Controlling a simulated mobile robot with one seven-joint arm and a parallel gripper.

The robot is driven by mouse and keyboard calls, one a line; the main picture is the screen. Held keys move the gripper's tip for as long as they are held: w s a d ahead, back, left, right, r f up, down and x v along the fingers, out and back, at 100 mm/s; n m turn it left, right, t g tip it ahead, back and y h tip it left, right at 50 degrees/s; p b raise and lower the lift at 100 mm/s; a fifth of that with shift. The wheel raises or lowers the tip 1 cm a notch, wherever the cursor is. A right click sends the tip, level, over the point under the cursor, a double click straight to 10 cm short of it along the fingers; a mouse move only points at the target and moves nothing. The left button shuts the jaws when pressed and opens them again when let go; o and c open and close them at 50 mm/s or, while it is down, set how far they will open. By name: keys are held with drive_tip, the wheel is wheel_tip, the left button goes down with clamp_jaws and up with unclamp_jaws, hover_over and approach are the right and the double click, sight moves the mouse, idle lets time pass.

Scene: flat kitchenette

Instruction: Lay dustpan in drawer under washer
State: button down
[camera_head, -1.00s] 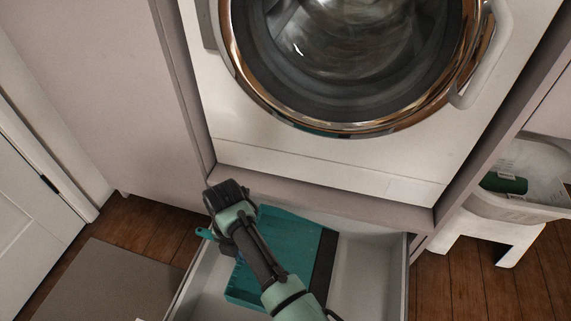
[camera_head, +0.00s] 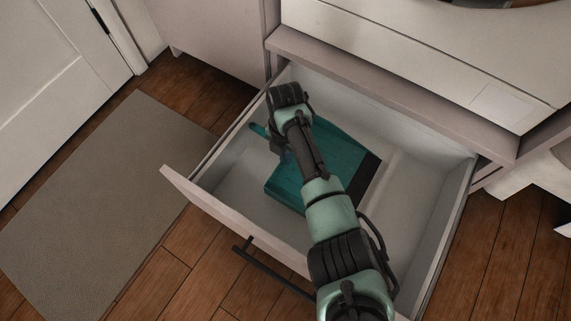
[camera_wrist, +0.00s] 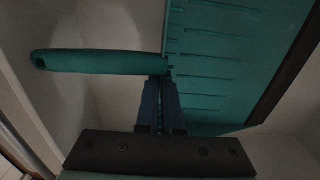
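The teal dustpan (camera_head: 345,160) with a dark front lip is inside the open drawer (camera_head: 418,195) under the washer (camera_head: 420,45), over the drawer's left and middle part. Its handle (camera_head: 258,130) points to the drawer's left wall. My gripper (camera_head: 285,155) is inside the drawer at the handle end, mostly hidden by my arm. In the wrist view, my gripper's fingers (camera_wrist: 161,104) are close together on the dustpan (camera_wrist: 225,65) beside the root of its handle (camera_wrist: 95,62). I cannot tell whether the dustpan touches the drawer floor.
The drawer's front panel (camera_head: 225,210) carries a dark bar handle (camera_head: 270,268). A grey mat (camera_head: 95,210) lies on the wooden floor to the left, near a white door (camera_head: 55,75). The right part of the drawer is clear.

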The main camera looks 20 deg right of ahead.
drive_tip(key=shift+f+b, duration=1.55)
drive_tip(key=shift+f, duration=0.35)
drive_tip(key=shift+f, duration=0.15)
drive_tip(key=c, duration=1.1)
unclamp_jaws()
drive_tip(key=shift+o, duration=0.2)
wheel_tip(320, 180, up, 12)
drive_tip(key=p, duration=1)
drive_tip(key=shift+r, duration=0.2)
